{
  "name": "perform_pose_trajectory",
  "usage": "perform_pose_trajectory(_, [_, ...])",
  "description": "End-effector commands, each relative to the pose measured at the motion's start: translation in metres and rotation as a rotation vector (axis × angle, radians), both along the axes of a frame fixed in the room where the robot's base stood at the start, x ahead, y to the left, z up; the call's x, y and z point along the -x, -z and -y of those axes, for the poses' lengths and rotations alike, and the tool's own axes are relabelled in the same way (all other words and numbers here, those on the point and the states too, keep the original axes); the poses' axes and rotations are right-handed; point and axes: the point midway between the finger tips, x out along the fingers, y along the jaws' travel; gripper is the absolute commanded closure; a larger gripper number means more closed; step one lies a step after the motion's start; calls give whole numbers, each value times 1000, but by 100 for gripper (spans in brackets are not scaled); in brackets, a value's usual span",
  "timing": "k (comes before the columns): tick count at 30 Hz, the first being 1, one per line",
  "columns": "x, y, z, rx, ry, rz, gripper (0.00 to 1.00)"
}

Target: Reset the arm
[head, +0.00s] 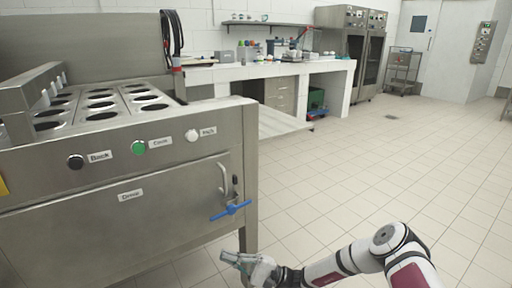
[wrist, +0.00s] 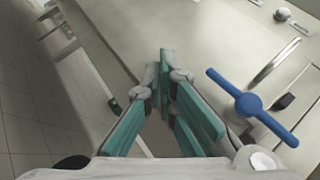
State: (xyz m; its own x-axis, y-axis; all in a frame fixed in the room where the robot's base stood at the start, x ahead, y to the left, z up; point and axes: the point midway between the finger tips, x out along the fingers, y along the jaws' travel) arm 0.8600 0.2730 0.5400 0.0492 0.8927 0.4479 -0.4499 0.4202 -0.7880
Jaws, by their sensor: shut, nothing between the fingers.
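My gripper (head: 236,257) is low in the head view, in front of the steel machine's lower right corner. In the wrist view my gripper (wrist: 163,72) has its fingers together at the tips, with nothing between them. The blue valve handle (head: 230,210) is on the machine's front, a little above my gripper in the head view. It also shows right of my fingers in the wrist view (wrist: 250,105), apart from them. My arm (head: 350,258) reaches in from the lower right.
The steel cup filler (head: 120,200) has several round holes on top and Back, Cook and another labelled button. Its drawer handle (head: 224,179) stands out above the valve. A white counter (head: 265,70) stands behind. The tiled floor (head: 370,165) to the right is clear.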

Motion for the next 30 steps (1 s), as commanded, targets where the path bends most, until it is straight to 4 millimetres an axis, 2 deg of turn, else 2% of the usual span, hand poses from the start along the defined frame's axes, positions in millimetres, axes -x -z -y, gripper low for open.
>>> perform_pose_trajectory(1, [5,-18,-1,37,-60,35,100])
perform_pose_trajectory(3, [15,-35,-1,88,-136,69,100])
perform_pose_trajectory(14, [71,-113,17,397,-468,217,100])
perform_pose_trajectory(23, [119,-167,51,707,-652,305,100])
perform_pose_trajectory(30, [160,-207,86,970,-731,355,100])
